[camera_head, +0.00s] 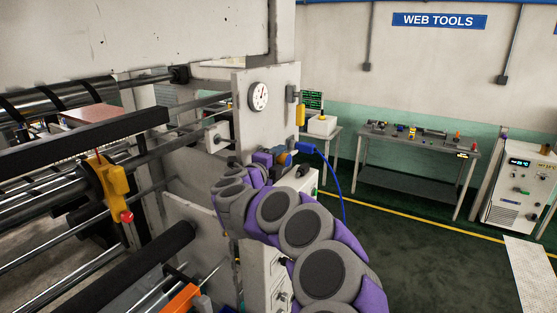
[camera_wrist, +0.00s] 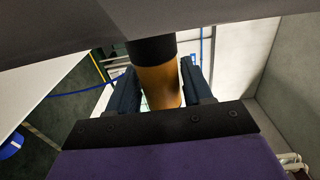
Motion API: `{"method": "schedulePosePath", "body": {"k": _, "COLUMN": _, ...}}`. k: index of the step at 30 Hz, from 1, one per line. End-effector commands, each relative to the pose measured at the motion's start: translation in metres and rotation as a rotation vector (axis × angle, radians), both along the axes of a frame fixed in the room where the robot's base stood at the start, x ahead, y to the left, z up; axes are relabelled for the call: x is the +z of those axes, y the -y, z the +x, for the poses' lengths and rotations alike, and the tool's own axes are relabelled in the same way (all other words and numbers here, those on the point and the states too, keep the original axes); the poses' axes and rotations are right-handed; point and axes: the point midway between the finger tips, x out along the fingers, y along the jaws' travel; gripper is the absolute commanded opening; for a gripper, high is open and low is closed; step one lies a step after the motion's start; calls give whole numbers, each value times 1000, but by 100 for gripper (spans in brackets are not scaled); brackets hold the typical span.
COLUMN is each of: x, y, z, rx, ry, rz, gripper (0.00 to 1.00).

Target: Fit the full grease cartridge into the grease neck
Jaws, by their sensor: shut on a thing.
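My gripper (camera_wrist: 158,92) is shut on an amber-yellow cylinder with a black end (camera_wrist: 157,75), which I take to be the grease cartridge. One dark finger is on each side of it in the wrist view. A grey surface cuts across the top there, and the black end runs up to it; I cannot tell whether they touch. The grease neck cannot be made out for certain in either view.
A dial gauge (camera_head: 258,96) and a yellow part under a grey bracket (camera_head: 300,115) are on the panel. A blue connector (camera_head: 306,147) with a hanging cable is just right of my gripper. Rollers fill the left. A tool bench (camera_head: 418,145) stands behind; the floor between is open.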

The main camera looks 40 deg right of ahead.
Motion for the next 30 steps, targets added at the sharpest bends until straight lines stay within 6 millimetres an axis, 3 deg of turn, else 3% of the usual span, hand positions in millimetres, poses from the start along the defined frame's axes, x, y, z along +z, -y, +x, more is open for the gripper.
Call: {"method": "schedulePosePath", "body": {"k": 30, "x": 0, "y": -3, "z": 9, "rx": 1, "ry": -1, "rz": 0, "gripper": 18}}
